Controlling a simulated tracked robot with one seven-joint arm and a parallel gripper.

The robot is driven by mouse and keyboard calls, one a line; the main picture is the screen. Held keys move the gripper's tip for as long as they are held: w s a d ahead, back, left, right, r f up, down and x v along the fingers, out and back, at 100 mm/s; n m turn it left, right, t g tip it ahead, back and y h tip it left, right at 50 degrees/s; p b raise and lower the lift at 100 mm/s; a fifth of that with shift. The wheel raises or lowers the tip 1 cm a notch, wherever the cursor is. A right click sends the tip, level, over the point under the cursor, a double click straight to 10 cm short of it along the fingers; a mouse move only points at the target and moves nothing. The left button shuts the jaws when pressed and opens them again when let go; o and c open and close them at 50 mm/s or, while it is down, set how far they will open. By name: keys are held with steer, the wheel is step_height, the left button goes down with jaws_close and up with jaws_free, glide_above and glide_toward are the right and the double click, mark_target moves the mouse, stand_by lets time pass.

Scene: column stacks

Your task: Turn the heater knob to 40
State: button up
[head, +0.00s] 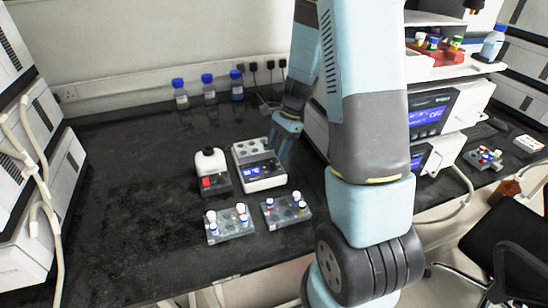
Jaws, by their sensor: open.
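The heater (263,180) is a low white and grey block on the dark bench, with round wells on top at the back and a lit blue display on its sloped front. Its knob is too small to make out, and my gripper may cover part of that side. My gripper (276,151) points down at the heater's right side, close to the display. It is open, with nothing seen between its fingers. I cannot tell whether it touches the heater.
Two clear racks with capped vials, left (230,228) and right (286,214), lie in front. Blue-capped bottles (208,88) stand by the wall. The bench's left part is clear.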

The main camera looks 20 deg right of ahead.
steer(key=s+v, duration=0.1)
steer(key=v, duration=0.7)
steer(key=shift+w+d+r, duration=0.15)
steer(key=shift+w+r, duration=0.25)
steer(key=shift+w, duration=0.15)
steer(key=s+a+r+n+t+h, duration=0.2)
steer(key=s+r+n+t, duration=0.1)
steer(key=s+r+n, duration=0.4)
steer(key=s+a+r+n+t+h, duration=0.2)
steer(key=s+r+n, duration=0.6)
steer(key=s+r, duration=0.5)
steer(key=shift+s+a+r+t, duration=0.3)
steer(key=shift+s+t, duration=0.6)
steer(key=shift+s, duration=0.4)
